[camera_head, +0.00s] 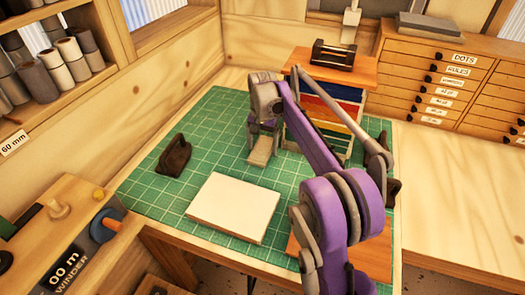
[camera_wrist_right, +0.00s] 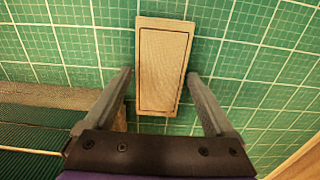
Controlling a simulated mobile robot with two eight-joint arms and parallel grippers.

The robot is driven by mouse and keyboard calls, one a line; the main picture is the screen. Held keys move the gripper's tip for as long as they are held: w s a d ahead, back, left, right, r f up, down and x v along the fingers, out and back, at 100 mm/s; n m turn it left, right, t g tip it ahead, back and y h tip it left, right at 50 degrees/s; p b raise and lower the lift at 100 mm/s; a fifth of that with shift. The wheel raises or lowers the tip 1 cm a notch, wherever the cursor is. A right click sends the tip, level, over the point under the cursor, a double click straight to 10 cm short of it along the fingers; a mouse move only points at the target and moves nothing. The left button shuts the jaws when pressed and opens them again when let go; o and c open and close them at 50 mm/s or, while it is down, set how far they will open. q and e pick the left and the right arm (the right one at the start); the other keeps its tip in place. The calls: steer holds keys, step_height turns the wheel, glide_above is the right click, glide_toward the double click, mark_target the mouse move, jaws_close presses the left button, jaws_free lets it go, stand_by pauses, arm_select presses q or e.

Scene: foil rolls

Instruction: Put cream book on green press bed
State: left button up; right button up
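A small beige, book-like block (camera_head: 261,152) lies on a green gridded mat (camera_head: 130,195), below my right gripper (camera_head: 263,128). In the right wrist view the beige block (camera_wrist_right: 162,65) has a thin dark outline on its top face. The right gripper's fingers (camera_wrist_right: 160,95) are spread, one on each side of its near end, with gaps to it. A larger cream-white slab (camera_head: 235,207) lies flat near the mat's front edge. I cannot tell which is the cream book. No separate green press bed is clear; the mat is the main green surface. My left gripper is not in view.
A rack of coloured shelves (camera_head: 328,98) with a dark device (camera_head: 333,55) on top stands right of the gripper. A dark brown holder (camera_head: 174,157) stands on the mat's left. A winder (camera_head: 70,245) sits front left. The right-hand wooden top (camera_head: 455,185) is clear.

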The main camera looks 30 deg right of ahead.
mark_target(259, 154)
steer(key=c, duration=1.2)
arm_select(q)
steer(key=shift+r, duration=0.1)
arm_select(e)
steer(key=shift+r, duration=0.1)
